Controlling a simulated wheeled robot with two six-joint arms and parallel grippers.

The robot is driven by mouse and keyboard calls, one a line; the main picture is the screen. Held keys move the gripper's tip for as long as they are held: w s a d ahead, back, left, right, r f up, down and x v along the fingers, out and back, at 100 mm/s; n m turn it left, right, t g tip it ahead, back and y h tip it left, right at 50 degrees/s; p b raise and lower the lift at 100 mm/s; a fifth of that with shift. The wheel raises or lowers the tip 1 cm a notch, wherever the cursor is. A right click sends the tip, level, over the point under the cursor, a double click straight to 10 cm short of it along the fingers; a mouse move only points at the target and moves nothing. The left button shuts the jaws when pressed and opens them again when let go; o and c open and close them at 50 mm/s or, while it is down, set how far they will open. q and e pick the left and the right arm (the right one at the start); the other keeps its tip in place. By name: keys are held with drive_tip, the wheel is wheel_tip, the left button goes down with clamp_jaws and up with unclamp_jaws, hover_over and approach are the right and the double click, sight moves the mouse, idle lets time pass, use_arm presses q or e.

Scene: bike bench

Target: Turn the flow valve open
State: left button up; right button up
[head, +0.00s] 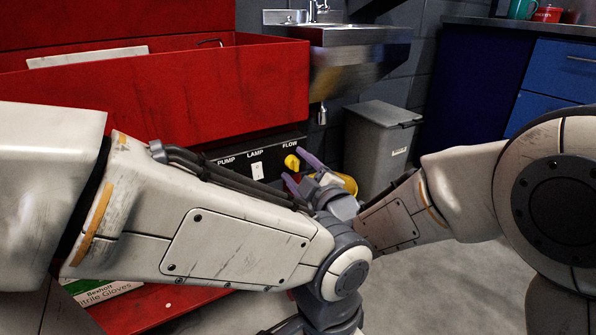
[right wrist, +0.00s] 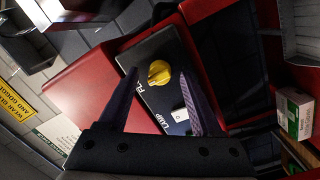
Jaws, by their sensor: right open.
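The flow valve is a yellow knob (head: 291,161) under the word FLOW, at the right end of a black panel (head: 228,174) that also reads PUMP and LAMP. In the right wrist view the knob (right wrist: 159,73) lies ahead, framed by two purple fingers. My right gripper (head: 294,166) is open, its fingertips close to the knob, one on either side in the picture. I cannot tell whether they touch it. My left arm crosses the foreground and its wrist points down; its fingers do not show.
A white lamp switch (head: 257,170) sits left of the knob. A red cabinet (head: 180,95) stands behind the panel, with a steel sink (head: 355,38) beyond. A grey bin (head: 378,150) stands right of it. A yellow round thing (head: 348,184) is partly hidden behind my right gripper.

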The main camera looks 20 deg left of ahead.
clamp_jaws()
drive_tip(key=shift+m, duration=0.3)
drive_tip(key=m+p, duration=0.2)
drive_tip(key=m, duration=0.1)
drive_tip(key=shift+r+g, duration=0.1)
drive_tip(key=shift+g, duration=0.2)
drive_tip(key=m+p, duration=0.2)
drive_tip(key=m, duration=0.2)
drive_tip(key=shift+m, duration=0.3)
drive_tip(key=m+g+p, duration=0.1)
drive_tip(key=m+p, duration=0.2)
drive_tip(key=m, duration=0.1)
drive_tip(key=shift+d+m, duration=0.1)
drive_tip(key=shift+m, duration=0.2)
drive_tip(key=shift+m+p, duration=0.45)
drive_tip(key=shift+m, duration=0.45)
